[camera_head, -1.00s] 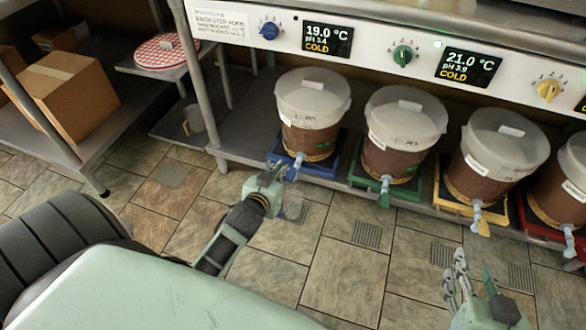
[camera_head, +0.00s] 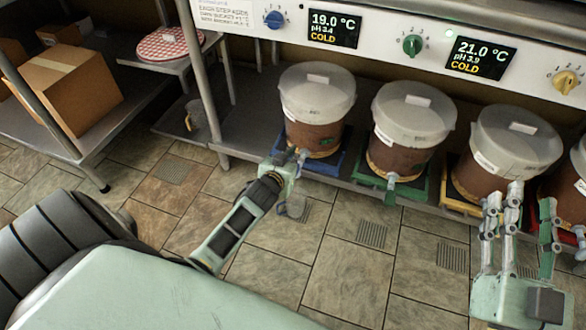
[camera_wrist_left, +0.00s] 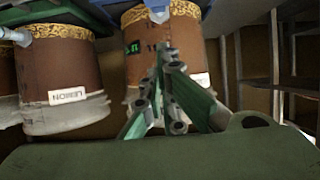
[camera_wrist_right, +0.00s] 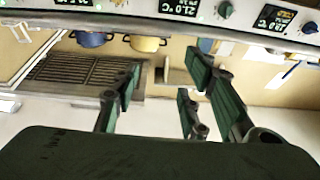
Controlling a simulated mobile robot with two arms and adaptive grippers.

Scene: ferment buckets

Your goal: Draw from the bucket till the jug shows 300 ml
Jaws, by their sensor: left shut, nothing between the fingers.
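Several brown buckets with whitish lids stand in a row on the low shelf. The leftmost bucket (camera_head: 312,136) stands on a blue mat, with its tap (camera_head: 301,155) low on its front. It also shows in the left wrist view (camera_wrist_left: 140,70). My left gripper (camera_head: 296,158) is shut and empty, close to this tap; whether it touches is unclear. My right gripper (camera_head: 516,192) is open and empty, raised before the buckets at the right.
Other buckets stand on green (camera_head: 366,178) and yellow mats. Above is a panel with displays (camera_head: 334,28) and knobs (camera_head: 274,19). A shelf post (camera_head: 205,80) stands between jug and buckets. A cardboard box (camera_head: 70,85) is at left.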

